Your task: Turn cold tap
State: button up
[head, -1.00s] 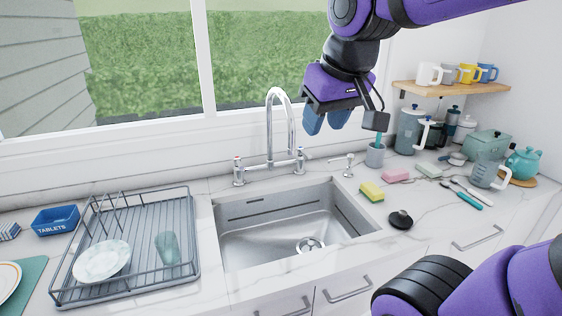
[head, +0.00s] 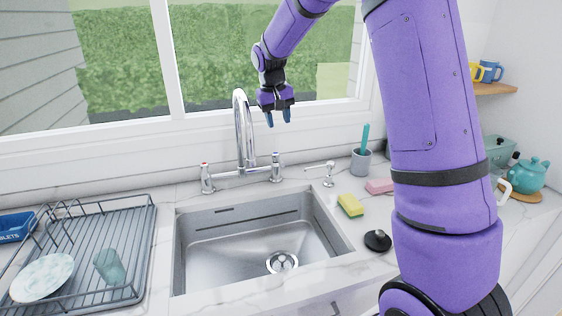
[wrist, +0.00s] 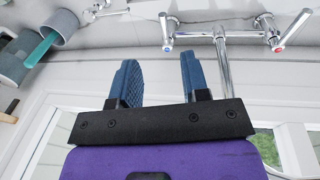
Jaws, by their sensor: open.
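The cold tap (head: 276,167) is the right-hand chrome handle of the bridge faucet behind the sink. Its blue mark shows in the wrist view, where the cold tap (wrist: 167,46) is at upper middle. The hot tap (head: 206,178) with a red mark is on the left; it also shows in the wrist view (wrist: 272,35). The tall curved spout (head: 240,130) stands between them. My gripper (head: 278,119) is open and empty, fingers pointing down, above and apart from the cold tap. In the wrist view my gripper (wrist: 158,59) has its blue fingers spread, with the cold tap beyond their tips.
The steel sink (head: 190,265) is in front of the faucet. A soap dispenser (head: 328,172), a grey cup with a brush (head: 361,162), and a yellow-green sponge (head: 350,205) are to the right. A dish rack (head: 140,245) is at left. The window is close behind my gripper.

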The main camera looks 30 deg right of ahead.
send_near(281, 161)
jog(key=shift+g, duration=0.4)
jog(key=f, duration=0.3)
jog(key=d+f, duration=0.1)
jog(key=f, duration=0.5)
jog(key=shift+w+d+f, duration=0.1)
jog(key=shift+d+f, duration=0.1)
jog(key=shift+f, duration=0.1)
jog(key=shift+c, duration=0.3)
grip_shut()
